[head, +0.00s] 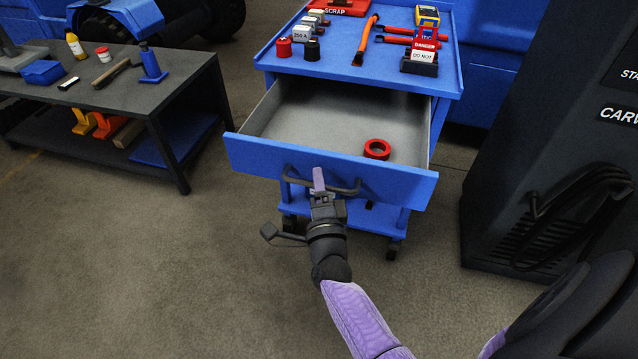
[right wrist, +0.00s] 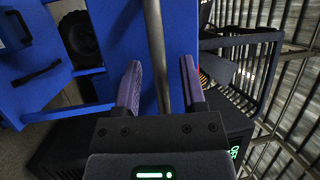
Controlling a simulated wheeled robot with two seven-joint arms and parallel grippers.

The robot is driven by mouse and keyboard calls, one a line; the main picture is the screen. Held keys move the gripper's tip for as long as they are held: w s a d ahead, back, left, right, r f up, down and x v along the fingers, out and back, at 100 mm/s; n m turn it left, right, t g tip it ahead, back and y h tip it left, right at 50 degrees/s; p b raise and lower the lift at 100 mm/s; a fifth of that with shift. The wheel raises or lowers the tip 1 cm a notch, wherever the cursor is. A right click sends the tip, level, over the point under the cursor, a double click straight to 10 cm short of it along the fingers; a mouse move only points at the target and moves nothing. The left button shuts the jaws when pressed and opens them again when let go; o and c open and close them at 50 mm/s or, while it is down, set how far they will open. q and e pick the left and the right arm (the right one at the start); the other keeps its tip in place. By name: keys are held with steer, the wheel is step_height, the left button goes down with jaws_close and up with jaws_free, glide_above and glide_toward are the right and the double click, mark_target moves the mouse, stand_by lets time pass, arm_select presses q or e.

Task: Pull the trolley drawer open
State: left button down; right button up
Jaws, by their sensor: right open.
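The blue trolley (head: 268,54) stands at the upper middle of the head view. Its drawer (head: 270,157) is pulled out toward me, showing a grey inside with a red ring-shaped roll (head: 377,149) at the right. The dark bar handle (head: 348,190) runs across the drawer front and also shows in the right wrist view (right wrist: 157,50). My right gripper (head: 319,182) is at the handle. In the right wrist view its lavender fingers (right wrist: 161,85) are open, one on each side of the bar, with gaps visible. My left gripper is out of view.
The trolley top holds red and black weights, an orange-handled tool (head: 365,40) and a danger sign (head: 422,50). A dark workbench (head: 120,95) with tools stands at left. A tall black cabinet (head: 510,190) stands close at right. The floor in front at left is clear.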

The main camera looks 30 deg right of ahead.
arm_select(q)
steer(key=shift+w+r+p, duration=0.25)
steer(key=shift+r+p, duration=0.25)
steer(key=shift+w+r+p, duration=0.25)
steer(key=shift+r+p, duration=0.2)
steer(key=shift+p, duration=0.05)
arm_select(e)
steer(key=v, duration=1)
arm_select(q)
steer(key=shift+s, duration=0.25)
